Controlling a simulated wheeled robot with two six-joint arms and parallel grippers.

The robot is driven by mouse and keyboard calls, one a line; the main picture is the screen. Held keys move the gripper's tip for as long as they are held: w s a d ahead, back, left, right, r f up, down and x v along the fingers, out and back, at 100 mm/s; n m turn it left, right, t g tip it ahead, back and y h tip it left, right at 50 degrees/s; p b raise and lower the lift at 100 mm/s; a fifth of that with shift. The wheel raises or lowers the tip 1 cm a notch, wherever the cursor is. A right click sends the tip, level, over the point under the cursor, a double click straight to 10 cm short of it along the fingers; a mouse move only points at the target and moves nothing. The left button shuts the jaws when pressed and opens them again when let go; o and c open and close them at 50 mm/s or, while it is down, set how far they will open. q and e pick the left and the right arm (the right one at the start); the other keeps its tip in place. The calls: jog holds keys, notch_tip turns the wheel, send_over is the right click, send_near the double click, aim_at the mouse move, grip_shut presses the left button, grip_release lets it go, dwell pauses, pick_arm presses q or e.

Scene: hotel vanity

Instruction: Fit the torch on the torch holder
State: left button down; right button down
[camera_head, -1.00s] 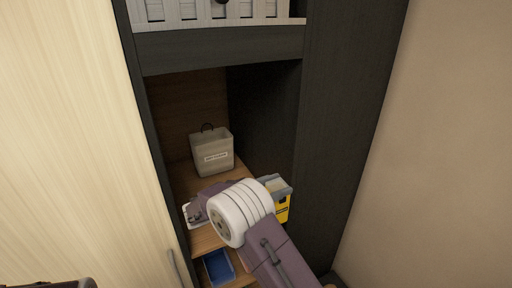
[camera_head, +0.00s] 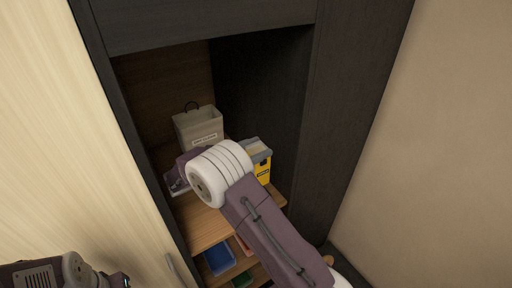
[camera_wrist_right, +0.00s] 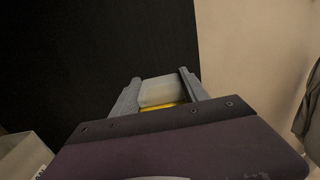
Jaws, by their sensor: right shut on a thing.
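My right gripper (camera_head: 260,150) reaches into the dark cabinet, partly behind my white wrist joint. Its grey fingers are shut on a yellow thing with a pale top, which I take to be the torch (camera_head: 264,170). In the right wrist view, the grey fingers (camera_wrist_right: 160,90) stand on either side of the torch's pale block (camera_wrist_right: 158,92), with a yellow strip below it. Much of the torch is hidden. I cannot make out the torch holder. Part of my left arm shows at the bottom left, but its fingers are not seen.
A beige bin (camera_head: 198,128) with a label stands at the back of the wooden shelf (camera_head: 207,228). A blue tray (camera_head: 219,258) is lower down. The dark side panel (camera_head: 340,130) rises close on the right.

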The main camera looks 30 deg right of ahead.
aim_at(262, 173)
jog(key=f+b, duration=0.1)
jog(key=f, duration=0.1)
jog(key=f+b, duration=0.1)
jog(key=b, duration=0.1)
jog(key=f+b, duration=0.1)
jog(key=f, duration=0.1)
jog(key=shift+w+f+b, duration=0.3)
jog(key=shift+w+f, duration=0.05)
jog(key=shift+s+f+b, duration=0.15)
jog(key=shift+f+b, duration=0.25)
jog(key=shift+b, duration=0.05)
jog(key=shift+a+r+p, duration=0.1)
jog(key=shift+p, duration=0.2)
jog(key=shift+p, duration=0.3)
dwell(0.7)
